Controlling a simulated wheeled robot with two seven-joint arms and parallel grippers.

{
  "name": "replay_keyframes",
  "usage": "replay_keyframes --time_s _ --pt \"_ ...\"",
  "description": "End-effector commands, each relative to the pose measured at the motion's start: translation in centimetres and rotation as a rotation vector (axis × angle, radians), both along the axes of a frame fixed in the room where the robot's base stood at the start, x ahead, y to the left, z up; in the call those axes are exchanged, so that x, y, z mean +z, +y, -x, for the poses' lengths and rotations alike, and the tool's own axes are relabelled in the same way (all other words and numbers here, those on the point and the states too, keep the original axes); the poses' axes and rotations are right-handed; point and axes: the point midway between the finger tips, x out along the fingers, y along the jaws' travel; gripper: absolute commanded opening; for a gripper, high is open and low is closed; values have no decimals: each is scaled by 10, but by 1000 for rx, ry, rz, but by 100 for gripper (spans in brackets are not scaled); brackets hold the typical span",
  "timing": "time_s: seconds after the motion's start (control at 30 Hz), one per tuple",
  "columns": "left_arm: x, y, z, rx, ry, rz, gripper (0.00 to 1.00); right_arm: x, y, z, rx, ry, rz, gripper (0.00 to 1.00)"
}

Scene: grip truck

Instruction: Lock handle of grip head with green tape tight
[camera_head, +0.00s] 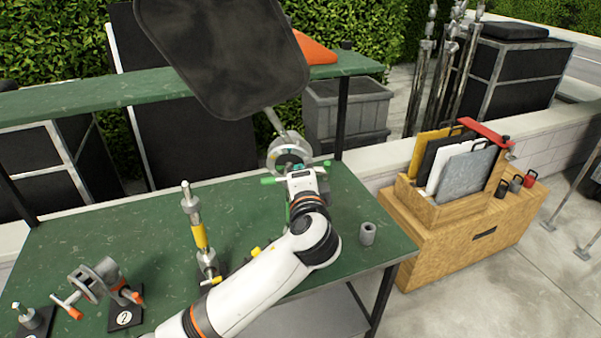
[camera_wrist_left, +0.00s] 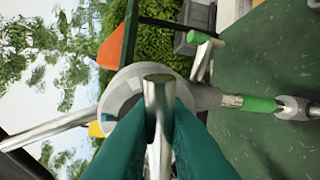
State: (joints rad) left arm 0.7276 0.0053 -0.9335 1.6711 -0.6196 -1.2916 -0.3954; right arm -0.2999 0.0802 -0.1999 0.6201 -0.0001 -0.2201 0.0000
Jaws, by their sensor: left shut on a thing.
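The round silver grip head (camera_head: 287,155) stands at the back right of the green table, with a rod rising to a black flag. In the left wrist view the grip head (camera_wrist_left: 122,88) is close behind the fingers, and green tape (camera_wrist_left: 258,103) wraps the post beside it. A metal handle with a green end (camera_wrist_left: 200,40) sticks out from the head; a green end (camera_head: 268,180) also shows in the head view. My left gripper (camera_head: 303,178) is at the head. Its teal fingers (camera_wrist_left: 160,130) are shut on a silver metal handle (camera_wrist_left: 158,98). My right gripper is out of view.
The black flag (camera_head: 225,50) hangs above the table (camera_head: 130,210). A yellow-taped post (camera_head: 199,235) stands left of my arm, and an orange-tipped clamp head (camera_head: 98,278) is at front left. A small grey cylinder (camera_head: 367,233) stands to the right. A wooden crate (camera_head: 455,205) is beyond the table.

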Motion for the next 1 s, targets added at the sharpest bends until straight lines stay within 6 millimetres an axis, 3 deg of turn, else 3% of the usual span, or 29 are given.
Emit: replay_keyframes --time_s 0.5,0.53,0.63,1.0 --pt "-1 -1 0 1 1 -20 0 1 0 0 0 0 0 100" --pt "-1 -1 0 1 1 -20 16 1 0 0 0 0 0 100" --pt "-1 -1 0 1 1 -19 33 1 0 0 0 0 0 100" --pt "-1 -1 4 0 -1 -18 35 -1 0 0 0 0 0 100"
